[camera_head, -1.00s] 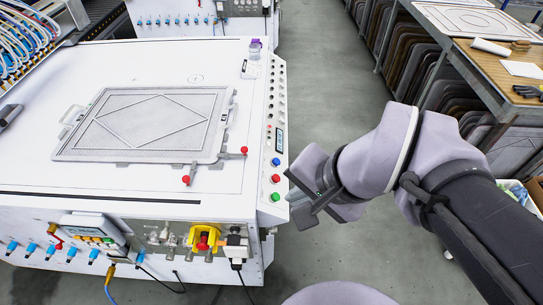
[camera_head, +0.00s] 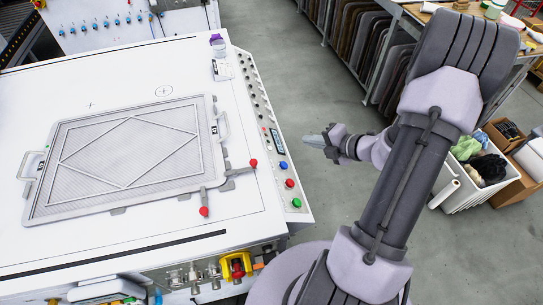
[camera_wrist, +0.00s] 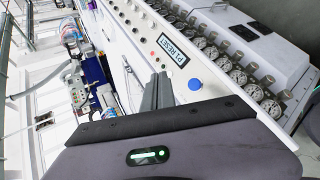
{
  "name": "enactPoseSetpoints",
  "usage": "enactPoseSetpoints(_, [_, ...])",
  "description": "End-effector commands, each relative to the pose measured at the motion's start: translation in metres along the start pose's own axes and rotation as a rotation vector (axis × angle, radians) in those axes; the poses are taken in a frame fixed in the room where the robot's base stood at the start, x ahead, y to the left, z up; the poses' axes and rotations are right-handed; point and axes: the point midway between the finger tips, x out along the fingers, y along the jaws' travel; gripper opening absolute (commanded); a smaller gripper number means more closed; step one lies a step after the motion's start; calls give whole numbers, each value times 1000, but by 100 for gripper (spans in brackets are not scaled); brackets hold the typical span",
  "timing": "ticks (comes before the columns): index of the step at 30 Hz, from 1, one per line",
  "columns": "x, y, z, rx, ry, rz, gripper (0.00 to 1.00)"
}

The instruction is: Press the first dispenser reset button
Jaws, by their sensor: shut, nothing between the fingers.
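The sloped control strip (camera_head: 263,118) runs along the right edge of the white machine. It carries a small display (camera_head: 276,142), with blue (camera_head: 283,165), red (camera_head: 289,183) and green (camera_head: 296,202) buttons below it. In the wrist view the display (camera_wrist: 172,50) seems to read "P1 RESE…", cut off or too small to be sure. The blue button (camera_wrist: 195,84) is beside it. My gripper (camera_head: 312,140) is shut and empty, to the right of the strip near display height. In the wrist view its closed fingertips (camera_wrist: 158,80) appear left of the blue button, not visibly touching anything.
A framed mesh screen (camera_head: 130,158) lies on the machine top, with red-knobbed clamps (camera_head: 229,183) at its lower right. The aisle floor (camera_head: 300,95) is open on the right. A crate of cloths (camera_head: 470,190) stands beyond my arm.

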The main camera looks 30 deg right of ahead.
Motion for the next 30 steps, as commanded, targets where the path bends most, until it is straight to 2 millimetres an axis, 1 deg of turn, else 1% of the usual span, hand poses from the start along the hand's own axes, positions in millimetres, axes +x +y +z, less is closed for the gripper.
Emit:
enactPoseSetpoints(3, [0, -2, 2, 18, -7, 1, 0])
enactPoseSetpoints(11, [2, -4, 0, 13, -5, 0, 0])
enactPoseSetpoints(14, [9, -10, -4, 13, -3, 0, 0])
enactPoseSetpoints(24, [44, -37, -30, 10, -2, 0, 0])
enactPoseSetpoints(30, [58, -44, -40, 11, -2, 0, 0])
